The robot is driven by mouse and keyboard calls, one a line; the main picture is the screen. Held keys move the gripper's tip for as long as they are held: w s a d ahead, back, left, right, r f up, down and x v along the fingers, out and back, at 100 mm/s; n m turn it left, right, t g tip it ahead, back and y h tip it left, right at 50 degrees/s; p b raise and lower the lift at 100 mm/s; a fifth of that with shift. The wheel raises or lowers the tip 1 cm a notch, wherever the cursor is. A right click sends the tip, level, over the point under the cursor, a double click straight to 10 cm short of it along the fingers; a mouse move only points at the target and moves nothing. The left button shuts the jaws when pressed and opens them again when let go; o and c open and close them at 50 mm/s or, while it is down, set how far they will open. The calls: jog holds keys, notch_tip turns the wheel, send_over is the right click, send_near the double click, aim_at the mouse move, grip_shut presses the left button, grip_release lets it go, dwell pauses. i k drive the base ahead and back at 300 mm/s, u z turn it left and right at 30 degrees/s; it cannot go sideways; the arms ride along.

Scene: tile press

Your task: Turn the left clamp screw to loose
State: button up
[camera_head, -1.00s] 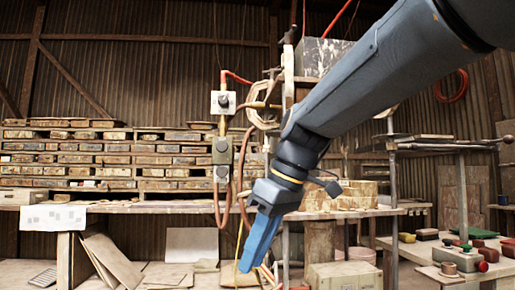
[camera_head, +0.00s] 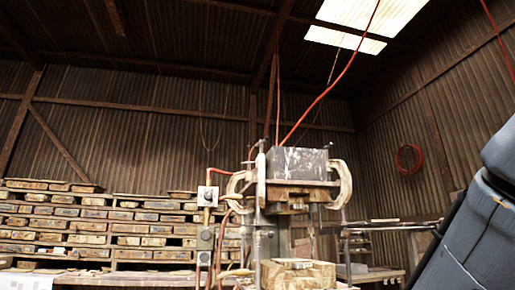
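The tile press stands near the middle, with a grey block (camera_head: 295,163) on top of its wooden upper part (camera_head: 297,193). A pale C-shaped left clamp (camera_head: 236,188) grips its left side. A similar right clamp (camera_head: 344,186) is on its right side. The clamps' screws are too small to make out, so I cannot tell how tight the left one is. My gripper is out of view. Only a blue-grey link of my arm shows at the right edge, well apart from the press.
Control boxes (camera_head: 207,197) with red hoses hang just left of the left clamp. A light wooden block (camera_head: 298,273) lies below the press head. Stacked pallets (camera_head: 95,228) fill the left wall. A red hose (camera_head: 336,80) hangs from above. A shelf (camera_head: 385,221) stands at right.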

aim_at(262, 150)
jog(key=k, duration=0.35)
jog(key=z, duration=1.5)
jog(key=i, duration=2.3)
jog(key=u, duration=0.85)
